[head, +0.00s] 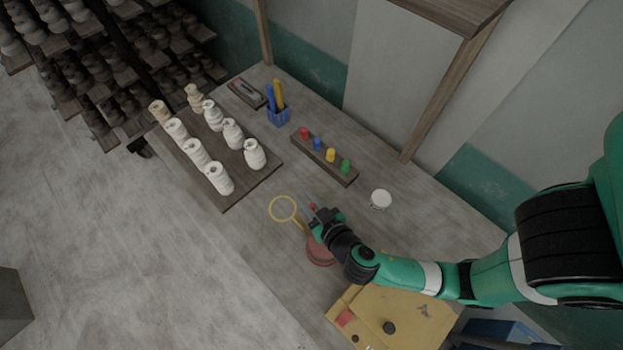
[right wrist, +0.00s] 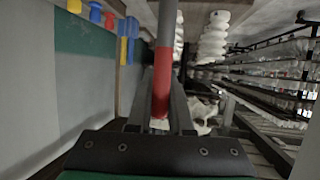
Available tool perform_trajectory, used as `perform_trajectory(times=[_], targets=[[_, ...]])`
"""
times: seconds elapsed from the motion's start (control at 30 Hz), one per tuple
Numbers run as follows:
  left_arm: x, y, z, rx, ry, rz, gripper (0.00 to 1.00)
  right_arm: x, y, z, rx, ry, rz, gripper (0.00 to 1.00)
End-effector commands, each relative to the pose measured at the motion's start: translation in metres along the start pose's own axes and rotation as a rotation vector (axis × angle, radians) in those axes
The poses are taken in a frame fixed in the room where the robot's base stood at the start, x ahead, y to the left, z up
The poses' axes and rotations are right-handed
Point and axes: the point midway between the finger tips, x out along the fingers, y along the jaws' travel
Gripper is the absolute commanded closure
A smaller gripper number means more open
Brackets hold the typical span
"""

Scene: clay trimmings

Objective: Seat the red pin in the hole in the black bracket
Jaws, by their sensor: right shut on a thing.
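My right gripper (head: 318,212) is over the middle of the table. It is shut on a long thing (right wrist: 162,75) with a red part between the fingers and a grey shaft beyond. A bit of red also shows at the jaws in the head view. I cannot tell if this is the red pin. A small red knob (head: 304,133) also stands at the left end of a wooden rack (head: 345,180). No black bracket with a hole is clearly seen. A small black round thing (head: 389,327) lies on a tan board (head: 415,310). My left gripper is out of view.
A yellow ring tool (head: 283,208) and a reddish-brown round thing (head: 320,250) lie by my right gripper. A white round pot (head: 380,199), a blue cup (head: 279,115) with pens and a board (head: 240,195) of pale vases stand around. Bare table shows between them.

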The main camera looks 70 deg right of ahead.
Motion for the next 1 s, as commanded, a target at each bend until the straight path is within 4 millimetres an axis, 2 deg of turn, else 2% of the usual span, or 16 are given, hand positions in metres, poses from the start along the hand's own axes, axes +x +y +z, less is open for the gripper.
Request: perform_trajectory(times=[0.23,0.33,0.4,0.53,0.6,0.7,0.8,1.0], targets=[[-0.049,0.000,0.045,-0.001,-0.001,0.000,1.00,0.024,0.020,0.017,0.010,0.007,0.005,1.00],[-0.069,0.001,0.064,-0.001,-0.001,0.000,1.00,0.041,0.039,0.021,0.013,0.006,0.011,1.00],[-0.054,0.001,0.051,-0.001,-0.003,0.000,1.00,0.048,0.051,0.009,0.007,-0.002,0.012,1.00],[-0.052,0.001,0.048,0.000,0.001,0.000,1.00,0.071,0.076,0.015,0.009,0.002,0.013,1.00],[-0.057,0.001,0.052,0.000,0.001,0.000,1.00,0.087,0.085,0.032,0.005,-0.001,0.010,1.00],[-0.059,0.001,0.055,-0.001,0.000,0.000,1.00,0.104,0.096,0.045,0.005,0.000,0.006,1.00],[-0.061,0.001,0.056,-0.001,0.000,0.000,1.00,0.113,0.102,0.052,0.002,0.001,0.002,1.00],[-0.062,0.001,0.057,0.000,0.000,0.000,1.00,0.118,0.105,0.056,0.001,0.001,0.001,1.00]])
